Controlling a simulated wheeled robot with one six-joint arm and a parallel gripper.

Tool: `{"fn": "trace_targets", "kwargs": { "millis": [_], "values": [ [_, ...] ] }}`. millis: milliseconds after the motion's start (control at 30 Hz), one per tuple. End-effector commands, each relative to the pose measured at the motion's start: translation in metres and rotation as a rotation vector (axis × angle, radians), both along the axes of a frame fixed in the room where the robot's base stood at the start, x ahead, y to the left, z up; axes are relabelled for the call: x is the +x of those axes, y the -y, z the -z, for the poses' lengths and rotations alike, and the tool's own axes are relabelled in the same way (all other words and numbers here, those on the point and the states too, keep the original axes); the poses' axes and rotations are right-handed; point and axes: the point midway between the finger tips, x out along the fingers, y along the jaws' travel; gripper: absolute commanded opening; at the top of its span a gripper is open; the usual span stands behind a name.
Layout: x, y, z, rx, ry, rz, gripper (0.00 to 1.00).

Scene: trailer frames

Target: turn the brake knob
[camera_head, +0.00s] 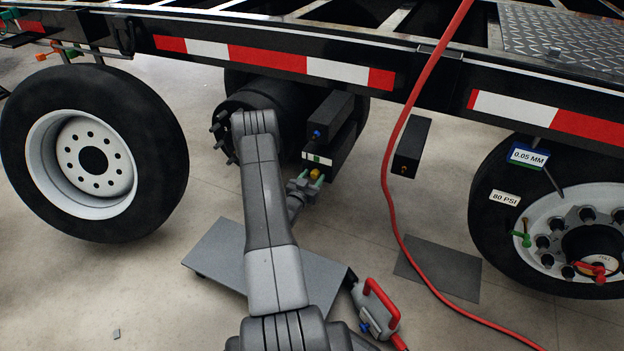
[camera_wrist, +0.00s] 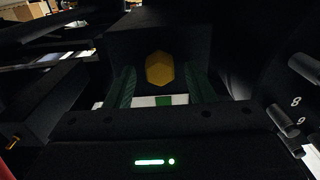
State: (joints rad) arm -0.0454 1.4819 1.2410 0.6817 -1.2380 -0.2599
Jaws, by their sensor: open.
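A yellow knob (camera_head: 314,174) sits on the lower front of a black box (camera_head: 345,150) under the trailer frame. In the wrist view the yellow knob (camera_wrist: 160,70) looks six-sided and lies between the fingers in the picture. My gripper (camera_head: 307,180) is just below and in front of it in the head view. In the wrist view my gripper (camera_wrist: 161,88) is open, with one dark green finger to each side of the knob. I cannot tell whether either finger touches it. A blue knob (camera_head: 316,134) is higher on the boxes.
A red hose (camera_head: 395,150) hangs down to the right of the boxes. Wheels stand at left (camera_head: 92,155) and right (camera_head: 560,225). A grey plate (camera_head: 220,262) and a red-handled tool (camera_head: 378,305) lie on the floor. A smaller black box (camera_head: 411,147) hangs to the right.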

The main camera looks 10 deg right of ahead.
Motion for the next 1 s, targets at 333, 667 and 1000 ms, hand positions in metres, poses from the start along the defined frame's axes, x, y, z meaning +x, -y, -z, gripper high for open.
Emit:
{"fn": "trace_targets", "kwargs": {
  "millis": [333, 667, 1000],
  "values": [
    [-0.0003, -0.0001, 0.0000, 0.000, 0.000, 0.000, 0.04],
    [-0.0003, 0.0001, 0.0020, 0.046, 0.031, 0.001, 0.04],
    [-0.0003, 0.0009, 0.0038, 0.248, 0.168, 0.000, 0.04]
  ]
}}
